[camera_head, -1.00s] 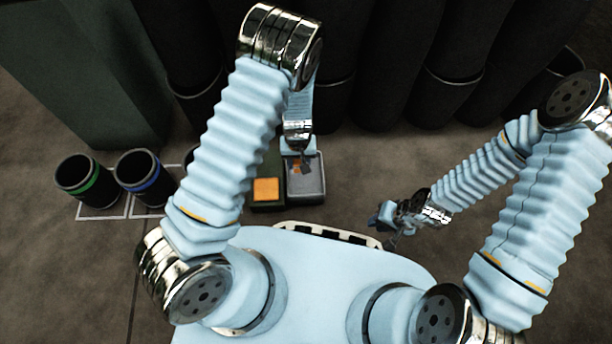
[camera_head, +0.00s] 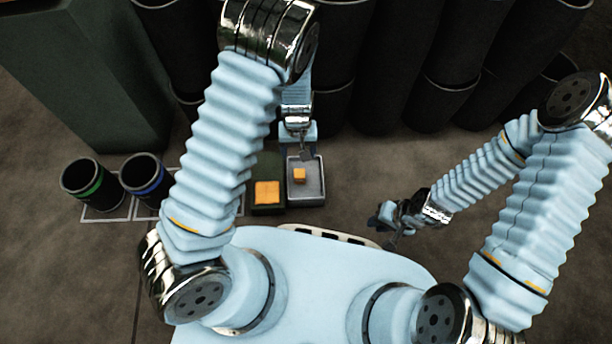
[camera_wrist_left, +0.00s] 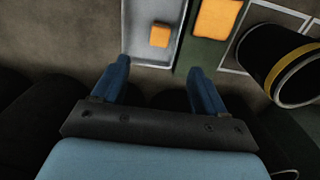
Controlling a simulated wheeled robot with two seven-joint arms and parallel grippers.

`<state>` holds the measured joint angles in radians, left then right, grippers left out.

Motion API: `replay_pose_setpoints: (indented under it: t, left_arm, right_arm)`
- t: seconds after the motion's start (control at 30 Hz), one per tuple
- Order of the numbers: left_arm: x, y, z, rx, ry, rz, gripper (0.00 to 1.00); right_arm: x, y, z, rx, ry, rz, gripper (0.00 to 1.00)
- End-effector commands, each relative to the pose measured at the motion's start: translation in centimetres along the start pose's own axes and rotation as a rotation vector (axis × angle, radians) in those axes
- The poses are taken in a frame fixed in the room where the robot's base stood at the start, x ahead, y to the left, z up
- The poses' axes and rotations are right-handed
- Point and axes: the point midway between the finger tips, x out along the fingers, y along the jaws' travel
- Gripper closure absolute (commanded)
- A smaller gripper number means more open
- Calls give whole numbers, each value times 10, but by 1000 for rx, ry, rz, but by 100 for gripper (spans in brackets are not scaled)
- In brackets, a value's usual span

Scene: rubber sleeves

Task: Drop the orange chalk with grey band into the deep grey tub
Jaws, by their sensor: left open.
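A small orange block (camera_head: 299,175), which appears to be the chalk, lies inside the grey tub (camera_head: 317,197); I cannot make out a grey band on it. The left wrist view also shows the block (camera_wrist_left: 160,36) on the floor of the tub (camera_wrist_left: 134,22). My left gripper (camera_head: 303,154) is at the tub's far edge. In the left wrist view its blue fingers (camera_wrist_left: 160,68) are apart with nothing between them, and the block is clear of them. My right gripper (camera_head: 388,218) is off to the right, away from the tub; its fingers are too small to judge.
Dark cups with a green band (camera_head: 86,188) and a blue band (camera_head: 146,181) stand at left. A yellow-banded cup (camera_wrist_left: 283,62) shows in the wrist view. Large dark cylinders line the back.

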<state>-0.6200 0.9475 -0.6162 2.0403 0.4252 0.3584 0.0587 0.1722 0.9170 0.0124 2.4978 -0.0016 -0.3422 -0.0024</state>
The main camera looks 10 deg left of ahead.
Motion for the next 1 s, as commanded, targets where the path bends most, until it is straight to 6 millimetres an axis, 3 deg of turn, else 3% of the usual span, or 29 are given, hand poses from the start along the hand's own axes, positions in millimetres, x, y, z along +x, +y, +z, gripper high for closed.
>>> replay_pose_setpoints:
  t: [0.1, 0.3, 0.83, 1.0]
  left_arm:
    - [-27, 0, 0, 1, 2, 1, 28]
    - [-46, 0, 0, 0, 0, 0, 28]
    - [-47, -1, 1, 0, -2, -1, 28]
    - [-32, -27, 26, 16, -38, 6, 28]
  right_arm:
    - [-9, -2, -1, 1, 3, 2, 79]
    - [-13, -3, -1, 1, 5, 4, 79]
    - [-14, -3, -1, 1, 5, 4, 79]
    - [-36, -13, 0, -1, 4, 3, 79]
